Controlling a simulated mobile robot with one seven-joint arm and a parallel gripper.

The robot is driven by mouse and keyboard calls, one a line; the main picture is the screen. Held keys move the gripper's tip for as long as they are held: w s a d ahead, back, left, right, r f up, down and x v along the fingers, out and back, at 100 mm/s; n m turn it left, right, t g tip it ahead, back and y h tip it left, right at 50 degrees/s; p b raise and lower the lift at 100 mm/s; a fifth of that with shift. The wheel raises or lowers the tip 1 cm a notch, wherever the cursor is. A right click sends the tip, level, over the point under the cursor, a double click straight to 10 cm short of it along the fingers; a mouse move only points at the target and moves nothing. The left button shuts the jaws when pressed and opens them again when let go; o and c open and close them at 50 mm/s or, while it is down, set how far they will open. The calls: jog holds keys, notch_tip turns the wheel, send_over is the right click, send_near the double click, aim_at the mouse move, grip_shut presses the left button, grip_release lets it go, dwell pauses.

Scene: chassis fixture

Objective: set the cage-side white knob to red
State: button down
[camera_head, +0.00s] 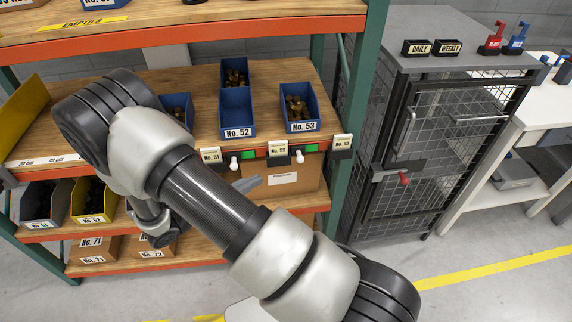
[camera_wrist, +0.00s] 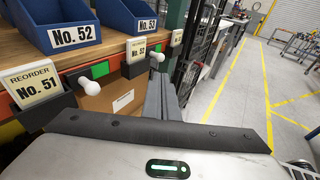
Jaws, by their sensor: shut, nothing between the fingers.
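Two white knobs stick out from the orange shelf edge below the blue bins. The cage-side knob (camera_head: 299,157) is the right one, under bin No. 53; it also shows in the wrist view (camera_wrist: 157,58). A green patch (camera_head: 311,148) shows beside it. The other white knob (camera_head: 234,162) is to the left, also with a green patch (camera_head: 248,154); it is nearer in the wrist view (camera_wrist: 91,87). My gripper (camera_head: 258,181) is shut and empty, below and left of the cage-side knob in the head view. In the wrist view, its fingers (camera_wrist: 162,92) touch neither knob.
Reorder tag holders (camera_head: 278,150) jut from the shelf edge beside the knobs. A cardboard box (camera_head: 285,190) sits on the shelf below. Blue bins (camera_head: 237,112) stand above. The wire cage (camera_head: 435,140) is at the right, with open floor (camera_wrist: 225,95) in front.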

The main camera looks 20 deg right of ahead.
jog(key=x, duration=1.4)
jog(key=shift+s+d, duration=0.25)
jog(key=shift+d, duration=0.55)
jog(key=shift+s+d, duration=0.2)
jog(key=shift+d, duration=0.6)
jog(key=shift+s+d, duration=0.25)
jog(key=shift+d, duration=0.55)
jog(key=v, duration=1.4)
jog(key=shift+a, duration=0.15)
jog(key=shift+w, duration=0.1)
